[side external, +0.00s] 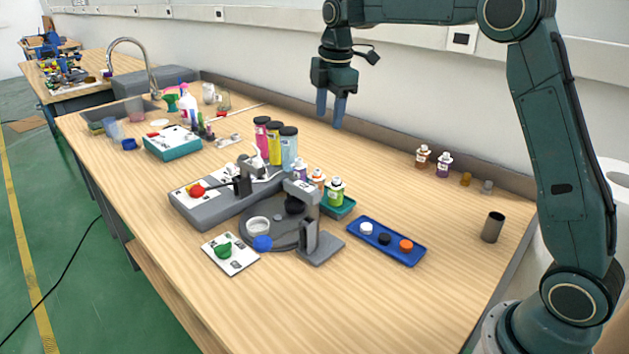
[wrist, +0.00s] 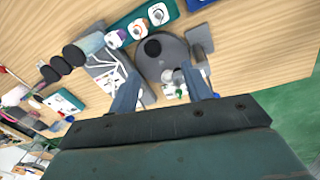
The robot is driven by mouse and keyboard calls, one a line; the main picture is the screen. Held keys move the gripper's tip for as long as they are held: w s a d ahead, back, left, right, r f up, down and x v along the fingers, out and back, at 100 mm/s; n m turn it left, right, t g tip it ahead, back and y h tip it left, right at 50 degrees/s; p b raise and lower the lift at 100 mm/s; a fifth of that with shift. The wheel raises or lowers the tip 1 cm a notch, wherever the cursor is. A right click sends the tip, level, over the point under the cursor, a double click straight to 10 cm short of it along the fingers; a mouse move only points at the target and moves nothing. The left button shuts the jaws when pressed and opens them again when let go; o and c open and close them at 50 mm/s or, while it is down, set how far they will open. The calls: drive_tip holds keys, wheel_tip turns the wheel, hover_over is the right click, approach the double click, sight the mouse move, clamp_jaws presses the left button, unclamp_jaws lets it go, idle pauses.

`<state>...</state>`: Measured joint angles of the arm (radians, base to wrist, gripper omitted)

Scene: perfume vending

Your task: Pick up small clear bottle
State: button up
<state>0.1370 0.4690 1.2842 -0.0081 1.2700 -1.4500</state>
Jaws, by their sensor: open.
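A small greyish, see-through bottle (side external: 487,187) stands at the back right of the bench, right of a small amber bottle (side external: 466,179). It is tiny in the side view, and I cannot make it out in the wrist view. My gripper (side external: 331,114) hangs above the back of the bench, fingers pointing down, well left of and higher than the clear bottle. In the wrist view my gripper (wrist: 160,88) has its two blue fingers apart with nothing held between them.
A grey machine with a round plate (side external: 285,234) stands mid-bench, with tall coloured bottles (side external: 275,143) behind it. A blue tray (side external: 385,242) holds three caps. Brown and purple bottles (side external: 433,162) and a dark cup (side external: 493,227) stand to the right. The front right bench is clear.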

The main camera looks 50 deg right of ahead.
sight(317, 176)
drive_tip(key=w+d+f+n+g, duration=0.1)
drive_tip(key=w+d+f+n, duration=0.2)
drive_tip(key=w+f, duration=0.4)
wheel_tip(317, 176, down, 2)
drive_tip(key=shift+w+d+f+n, duration=0.15)
drive_tip(key=shift+d+n, duration=0.15)
drive_tip(key=shift+n, duration=0.5)
drive_tip(key=shift+f, duration=0.1)
drive_tip(key=shift+f, duration=4.2)
drive_tip(key=shift+f, duration=2.6)
drive_tip(key=c, duration=0.8)
